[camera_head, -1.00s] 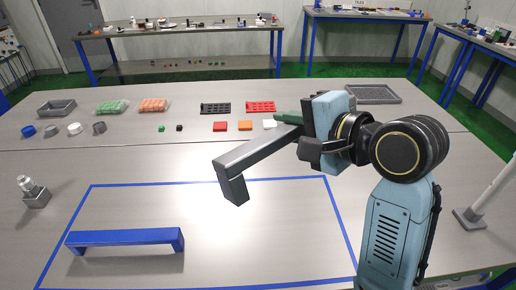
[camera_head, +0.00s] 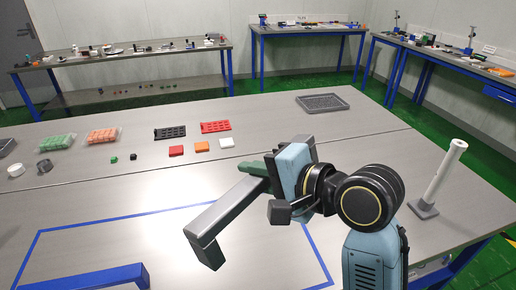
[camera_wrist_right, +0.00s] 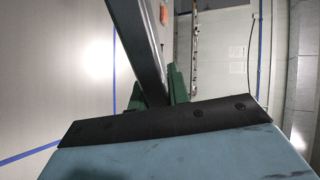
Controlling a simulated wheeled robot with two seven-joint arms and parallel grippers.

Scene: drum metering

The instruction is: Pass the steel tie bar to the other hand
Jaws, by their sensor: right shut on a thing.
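The steel tie bar (camera_head: 226,210) is a grey bar with a bent-down end at its left. My right gripper (camera_head: 258,172) is shut on its far end and holds the bar above the table, over the blue tape outline. In the right wrist view the bar (camera_wrist_right: 140,45) runs up from between the green fingers (camera_wrist_right: 155,92). The wrist body hides part of the grip. My left gripper is not in view.
A blue bar (camera_head: 90,277) lies at the lower left, cut by the frame edge. Red, orange and white blocks (camera_head: 200,146), black and red racks (camera_head: 215,127) and a grey tray (camera_head: 322,103) stand behind. A white post (camera_head: 445,172) stands at right.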

